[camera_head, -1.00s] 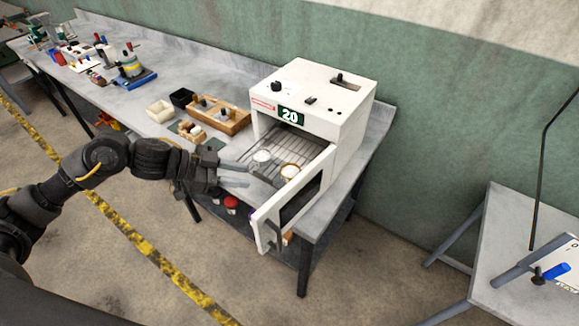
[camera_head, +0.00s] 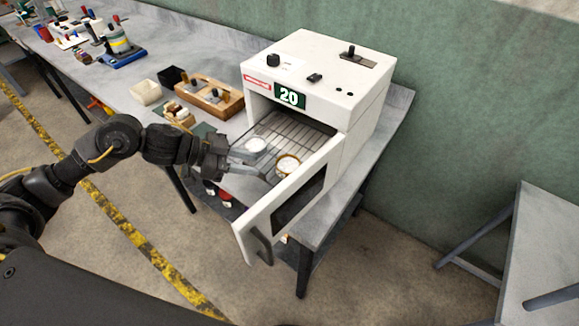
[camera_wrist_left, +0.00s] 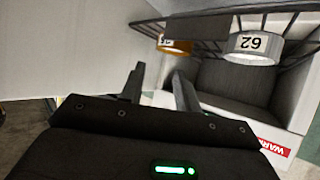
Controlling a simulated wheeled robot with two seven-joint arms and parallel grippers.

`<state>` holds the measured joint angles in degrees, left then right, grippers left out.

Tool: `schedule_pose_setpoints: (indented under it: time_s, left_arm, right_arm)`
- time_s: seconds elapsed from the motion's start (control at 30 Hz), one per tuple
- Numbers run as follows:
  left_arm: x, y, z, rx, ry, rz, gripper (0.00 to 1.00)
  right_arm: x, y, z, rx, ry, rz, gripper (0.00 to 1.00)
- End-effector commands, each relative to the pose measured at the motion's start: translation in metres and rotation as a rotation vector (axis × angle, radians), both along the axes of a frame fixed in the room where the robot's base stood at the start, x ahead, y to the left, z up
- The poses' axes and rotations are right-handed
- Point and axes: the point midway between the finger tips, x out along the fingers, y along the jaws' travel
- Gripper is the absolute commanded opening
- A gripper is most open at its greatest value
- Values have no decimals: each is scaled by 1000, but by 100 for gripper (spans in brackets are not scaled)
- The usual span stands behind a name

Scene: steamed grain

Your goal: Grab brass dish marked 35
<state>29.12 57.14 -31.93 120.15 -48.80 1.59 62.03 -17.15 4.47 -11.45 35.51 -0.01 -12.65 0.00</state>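The brass dish (camera_head: 288,165) with pale contents sits on the wire rack at the oven's open front, near the door. In the left wrist view the brass dish (camera_wrist_left: 174,46) shows at the rack edge, its number label partly cut off and not readable. A silver-white dish (camera_head: 255,145) stands beside it, and in the left wrist view this dish (camera_wrist_left: 251,47) has a label that looks like 62, perhaps inverted. My left gripper (camera_head: 264,166) is open and empty, its fingers pointing at the brass dish from the left, apart from it. My right gripper is not in view.
The white oven (camera_head: 318,85) shows 20 on its display. Its open door (camera_head: 290,205) stands just right of the brass dish. A wooden block holder (camera_head: 210,97), a white bin (camera_head: 146,92) and a black bin (camera_head: 172,76) are on the bench to the left.

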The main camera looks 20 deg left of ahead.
Motion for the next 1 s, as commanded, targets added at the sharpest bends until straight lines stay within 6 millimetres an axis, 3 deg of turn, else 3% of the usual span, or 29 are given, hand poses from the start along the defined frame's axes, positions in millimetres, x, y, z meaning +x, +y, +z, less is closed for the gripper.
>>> schedule_pose_setpoints:
  time_s: [0.23, 0.57, 0.77, 1.0]
  left_arm:
    - [13, -32, -16, -4, 2, -3, 32]
    - [19, -46, -24, -2, 2, -4, 32]
    - [28, -71, -33, -4, 4, -5, 32]
    - [35, -86, -47, 0, 0, -4, 32]
  right_arm:
    - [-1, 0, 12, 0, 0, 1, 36]
    - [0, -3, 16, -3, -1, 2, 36]
    - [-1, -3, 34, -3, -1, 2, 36]
    - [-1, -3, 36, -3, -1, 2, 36]
